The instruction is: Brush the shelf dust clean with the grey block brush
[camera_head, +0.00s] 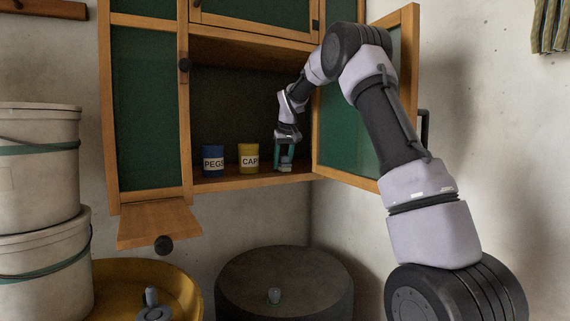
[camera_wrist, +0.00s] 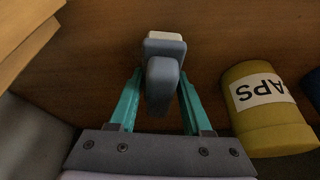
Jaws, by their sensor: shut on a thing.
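The grey block brush (camera_wrist: 163,75) is between the teal fingers of my gripper (camera_wrist: 158,100) in the wrist view, with a pale strip at its far end. My gripper (camera_head: 284,160) is shut on it, low over the right end of the cabinet shelf (camera_head: 225,183) in the head view. The brush (camera_head: 284,168) shows there only as a small grey shape by the fingers. The shelf board (camera_wrist: 105,40) fills much of the wrist view. I cannot make out any dust on it, and cannot tell whether the bristles touch the board.
A yellow CAPS tin (camera_head: 248,158) stands just left of my gripper, with a blue PEGS tin (camera_head: 213,160) beyond it. The green-panelled cabinet door (camera_head: 345,130) stands open on the right. A lowered wooden flap (camera_head: 160,222) juts out at lower left. Below are a dark drum (camera_head: 285,290) and stacked tubs (camera_head: 40,180).

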